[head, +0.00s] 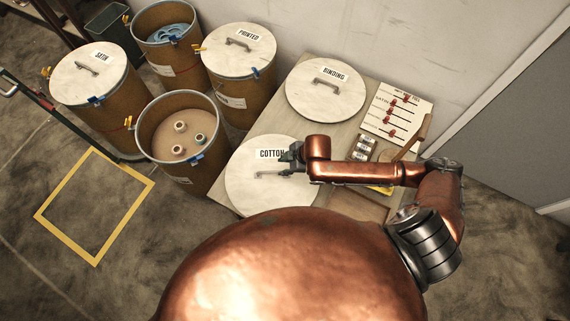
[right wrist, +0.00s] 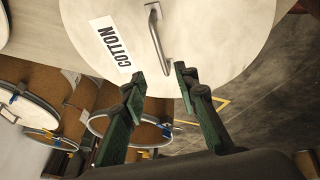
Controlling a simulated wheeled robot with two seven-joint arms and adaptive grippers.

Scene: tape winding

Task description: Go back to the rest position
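My right gripper (head: 291,155) is over the round pale lid marked COTTON (head: 245,192), which lies on the table. In the right wrist view the fingers (right wrist: 160,76) are apart with nothing between them. The lid (right wrist: 215,35) and its metal handle (right wrist: 156,38) lie beyond the fingertips, and the handle is not gripped. My right arm reaches in from the right side of the head view. My left gripper is in neither view.
The BINDING lid (head: 322,94) and a board with red pegs (head: 396,114) are on the table (head: 288,124). Left of it stand an open drum (head: 208,178) with 3 spools, closed SATIN (head: 92,76) and PRINTED (head: 240,50) drums, and another open drum. A yellow square (head: 66,244) marks clear floor.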

